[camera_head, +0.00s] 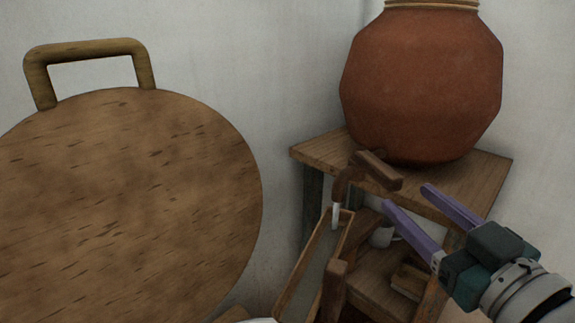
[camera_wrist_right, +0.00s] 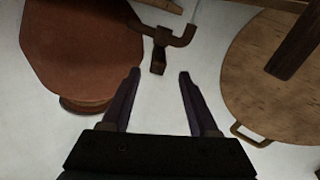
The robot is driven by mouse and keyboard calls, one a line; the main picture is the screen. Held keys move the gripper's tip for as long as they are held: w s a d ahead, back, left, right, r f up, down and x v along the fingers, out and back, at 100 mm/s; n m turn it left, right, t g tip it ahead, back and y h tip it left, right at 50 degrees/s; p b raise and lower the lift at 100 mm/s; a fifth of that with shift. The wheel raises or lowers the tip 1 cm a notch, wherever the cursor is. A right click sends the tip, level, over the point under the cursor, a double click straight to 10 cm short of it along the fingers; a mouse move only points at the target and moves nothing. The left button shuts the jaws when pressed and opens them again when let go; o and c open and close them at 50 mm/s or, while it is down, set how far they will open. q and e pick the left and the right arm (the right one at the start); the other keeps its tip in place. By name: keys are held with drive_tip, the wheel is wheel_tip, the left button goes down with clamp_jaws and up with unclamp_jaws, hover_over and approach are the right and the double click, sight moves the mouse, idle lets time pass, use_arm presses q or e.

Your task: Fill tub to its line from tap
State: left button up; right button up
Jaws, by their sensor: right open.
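The brown tap (camera_head: 378,170) sticks out low at the front of the big red-brown clay pot. A short pale streak (camera_head: 336,216), apparently water, hangs below its spout. The tub (camera_head: 289,290), a long narrow wooden trough with a greyish inside, stands under the spout. I cannot make out its line or level. My right gripper (camera_head: 408,197) has purple fingers and is open and empty. Its fingertips are just right of the tap handle. In the right wrist view the tap (camera_wrist_right: 158,52) shows just beyond and between the fingertips (camera_wrist_right: 158,74). My left gripper is not in view.
The clay pot (camera_head: 420,85) stands on a wooden stand (camera_head: 470,180) in the corner. A white cup-like thing (camera_head: 381,237) and a wooden block (camera_head: 408,280) are on its lower shelf. A large round wooden disc with a handle (camera_head: 130,200) fills the left.

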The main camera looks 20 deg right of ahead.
sight(381, 174)
drive_tip(key=w, duration=0.5)
drive_tip(key=w+d+b, duration=0.1)
drive_tip(key=w, duration=0.2)
drive_tip(key=shift+w, duration=0.35)
clamp_jaws()
idle(1.0)
